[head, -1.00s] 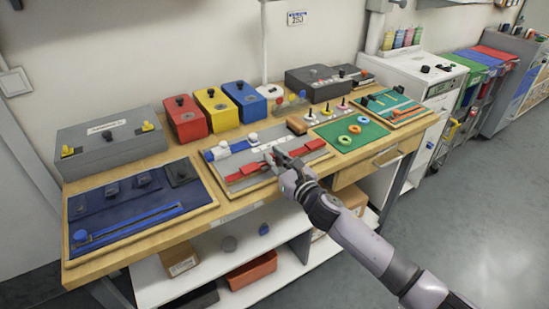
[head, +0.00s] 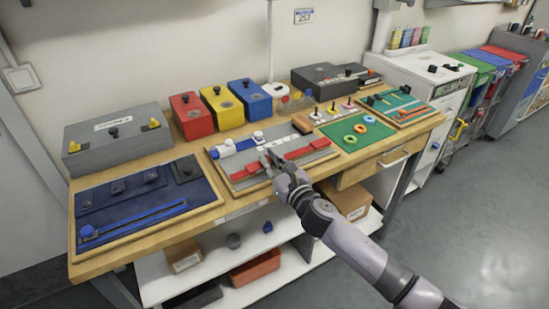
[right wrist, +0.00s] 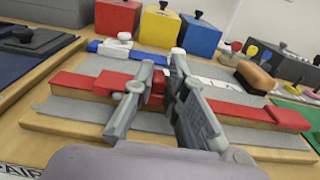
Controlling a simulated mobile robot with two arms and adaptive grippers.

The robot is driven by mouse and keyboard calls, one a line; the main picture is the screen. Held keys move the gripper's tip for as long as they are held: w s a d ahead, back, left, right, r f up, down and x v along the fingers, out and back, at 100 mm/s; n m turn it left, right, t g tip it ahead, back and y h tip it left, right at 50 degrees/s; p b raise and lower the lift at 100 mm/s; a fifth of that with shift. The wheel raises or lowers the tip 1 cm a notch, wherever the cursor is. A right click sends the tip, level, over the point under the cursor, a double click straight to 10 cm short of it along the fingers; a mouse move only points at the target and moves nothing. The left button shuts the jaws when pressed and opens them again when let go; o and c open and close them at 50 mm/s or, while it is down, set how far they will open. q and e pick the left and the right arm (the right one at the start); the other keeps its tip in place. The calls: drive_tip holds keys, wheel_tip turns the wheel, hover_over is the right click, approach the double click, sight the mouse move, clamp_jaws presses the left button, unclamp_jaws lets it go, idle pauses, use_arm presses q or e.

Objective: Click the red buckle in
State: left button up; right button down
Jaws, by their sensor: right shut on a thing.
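A board (head: 243,187) with a red buckle on straps lies on the bench. Its left red part (head: 246,171) shows left of my right gripper (head: 268,160), and a red strap (head: 308,149) runs to the right. In the right wrist view, the gripper (right wrist: 155,88) is shut on a red buckle piece (right wrist: 157,84) between its fingers. The left red part (right wrist: 88,86) lies close beside the left finger, and the red strap (right wrist: 265,114) extends right behind the other finger. The fingers hide where the halves meet, so I cannot tell whether they are joined. My left gripper is out of view.
A blue and white buckle (head: 230,148) lies along the board's back. A dark blue board (head: 150,230) is to the left and a green mat (head: 355,145) to the right. Red (head: 192,120), yellow (head: 222,108) and blue (head: 250,99) boxes stand behind.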

drive_tip(key=c, duration=1.6)
unclamp_jaws()
drive_tip(key=shift+s+a, duration=0.15)
drive_tip(key=shift+a, duration=0.05)
drive_tip(key=shift+c, duration=0.2)
drive_tip(key=shift+d, duration=0.1)
drive_tip(key=shift+s+d, duration=0.15)
drive_tip(key=shift+s, duration=0.05)
drive_tip(key=v, duration=1.1)
drive_tip(key=shift+s, duration=0.2)
drive_tip(key=shift+d, duration=0.1)
